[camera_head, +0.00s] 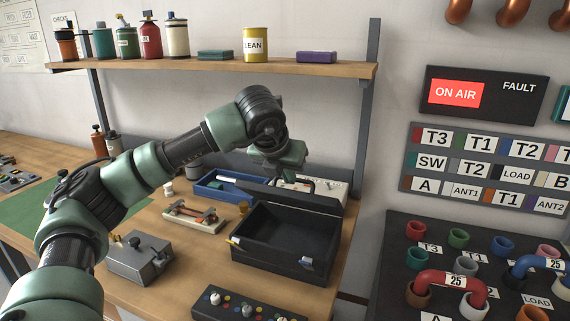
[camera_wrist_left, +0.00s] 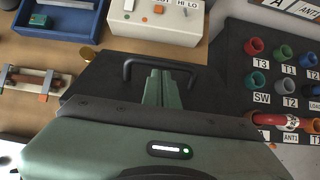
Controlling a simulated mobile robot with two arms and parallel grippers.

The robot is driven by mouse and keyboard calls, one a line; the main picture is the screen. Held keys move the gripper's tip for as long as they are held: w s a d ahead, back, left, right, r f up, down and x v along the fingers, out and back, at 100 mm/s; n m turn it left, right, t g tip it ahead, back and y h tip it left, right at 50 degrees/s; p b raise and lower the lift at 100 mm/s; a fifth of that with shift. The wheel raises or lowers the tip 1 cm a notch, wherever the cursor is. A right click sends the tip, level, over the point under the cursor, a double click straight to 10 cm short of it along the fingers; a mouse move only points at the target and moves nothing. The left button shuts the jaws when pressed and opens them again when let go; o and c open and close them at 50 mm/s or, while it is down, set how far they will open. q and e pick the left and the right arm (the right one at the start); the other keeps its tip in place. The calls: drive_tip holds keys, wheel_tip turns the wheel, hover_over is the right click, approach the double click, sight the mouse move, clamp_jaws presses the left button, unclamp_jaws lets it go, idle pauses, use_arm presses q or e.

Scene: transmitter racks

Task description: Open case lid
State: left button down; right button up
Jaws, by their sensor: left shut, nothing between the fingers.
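The black case (camera_head: 283,262) stands on the wooden workbench, and its dark interior shows from above. Its lid (camera_head: 320,200) stands raised along the far side; the same dark lid shows in the left wrist view (camera_wrist_left: 95,82). A black bar handle (camera_wrist_left: 160,63) is on the lid. My left gripper (camera_head: 298,172) is at the lid's top edge, its fingers pointing down. In the left wrist view its green fingers (camera_wrist_left: 163,85) are together beside the handle, with nothing between them. I cannot tell whether they touch the handle or lid. The right gripper is not in view.
A blue tray (camera_head: 215,187) and a pale control box (camera_head: 325,188) sit behind the case. A grey metal box (camera_head: 140,258) and a small wooden-based part (camera_head: 193,216) stand left of it. A knobbed panel (camera_head: 245,306) lies in front. A shelf (camera_head: 215,67) runs above.

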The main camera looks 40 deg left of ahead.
use_arm(q)
drive_tip(key=shift+w+a+f, duration=0.1)
drive_tip(key=shift+w+f, duration=0.2)
drive_tip(key=shift+f, duration=0.2)
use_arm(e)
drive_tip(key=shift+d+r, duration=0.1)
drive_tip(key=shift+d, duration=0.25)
use_arm(q)
drive_tip(key=shift+r, duration=0.1)
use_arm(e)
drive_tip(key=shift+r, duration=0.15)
